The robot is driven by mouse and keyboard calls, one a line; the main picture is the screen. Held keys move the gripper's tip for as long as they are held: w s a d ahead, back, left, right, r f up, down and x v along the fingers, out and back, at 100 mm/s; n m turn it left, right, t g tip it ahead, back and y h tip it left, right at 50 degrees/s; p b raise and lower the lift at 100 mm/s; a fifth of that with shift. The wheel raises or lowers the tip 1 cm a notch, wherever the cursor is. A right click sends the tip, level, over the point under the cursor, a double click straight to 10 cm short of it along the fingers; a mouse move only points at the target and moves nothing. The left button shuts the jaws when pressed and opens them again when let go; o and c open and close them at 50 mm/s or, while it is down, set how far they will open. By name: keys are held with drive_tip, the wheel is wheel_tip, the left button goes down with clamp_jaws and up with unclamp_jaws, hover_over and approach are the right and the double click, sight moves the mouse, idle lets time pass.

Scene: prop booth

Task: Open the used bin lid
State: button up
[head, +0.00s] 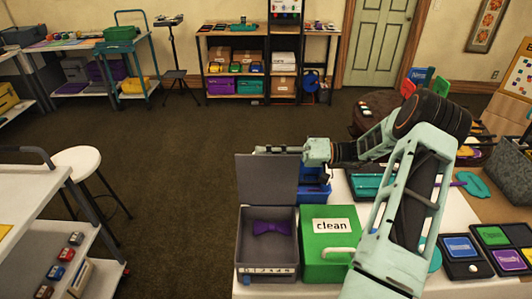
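The used bin appears to be the dark grey box (240,246) at the table's front left; its small front label is too unclear to read. Its grey lid (266,182) stands upright at the back, so the bin is open. A purple bow tie (271,227) lies inside. My gripper (262,150) is at the lid's top edge, pointing left. I cannot tell whether it touches the lid or whether its fingers are open or shut.
Right beside it stands a green bin (318,262) with a shut lid, a "clean" label and a pale handle. A blue container (315,191) is behind. Teal items and dark trays (466,257) lie to the right, partly behind my arm. A white stool (77,161) stands left.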

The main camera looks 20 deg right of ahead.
drive_tip(key=shift+c, duration=0.2)
drive_tip(key=shift+s, duration=0.1)
clamp_jaws()
drive_tip(key=shift+f, duration=0.1)
